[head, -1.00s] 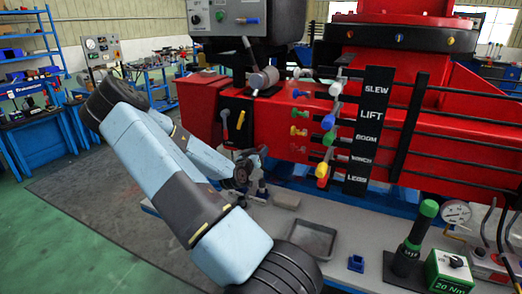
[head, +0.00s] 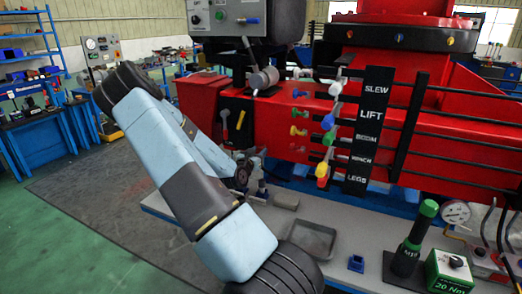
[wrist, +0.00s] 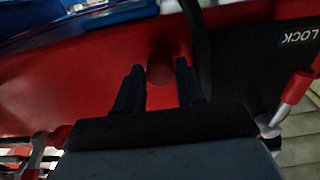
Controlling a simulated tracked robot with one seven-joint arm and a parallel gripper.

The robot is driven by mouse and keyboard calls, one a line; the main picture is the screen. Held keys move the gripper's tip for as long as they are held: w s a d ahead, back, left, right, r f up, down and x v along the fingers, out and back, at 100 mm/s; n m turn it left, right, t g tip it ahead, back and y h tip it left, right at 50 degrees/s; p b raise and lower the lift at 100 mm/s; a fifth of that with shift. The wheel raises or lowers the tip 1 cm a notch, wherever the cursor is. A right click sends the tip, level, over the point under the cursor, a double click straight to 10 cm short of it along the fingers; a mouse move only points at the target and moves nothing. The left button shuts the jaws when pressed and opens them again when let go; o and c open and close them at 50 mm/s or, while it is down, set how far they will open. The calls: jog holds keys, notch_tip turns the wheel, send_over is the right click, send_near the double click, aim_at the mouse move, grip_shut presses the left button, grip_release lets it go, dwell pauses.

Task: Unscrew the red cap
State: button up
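The red cap (wrist: 160,70) shows in the wrist view as a dull red round shape against a red surface, dim and low in contrast. My gripper (wrist: 159,64) is open, with one dark finger on each side of the cap. I cannot tell whether the fingertips touch it or how far in front of them it lies. In the head view my arm crosses the left middle and hides most of the gripper. I cannot make out the cap there.
A black panel marked LOCK (wrist: 285,45) and a red-handled lever (wrist: 297,88) lie right in the wrist view. In the head view, colored levers (head: 328,138) stand right of my arm. A bench holds a grey tray (head: 312,240), a blue block (head: 356,264) and a green-topped tool (head: 415,235).

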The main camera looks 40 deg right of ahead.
grip_shut()
dwell(0.4)
jog(key=n, duration=0.4)
jog(key=shift+a, duration=0.1)
jog(key=shift+n, duration=0.5)
jog(key=n, duration=0.4)
jog(key=shift+s, duration=0.1)
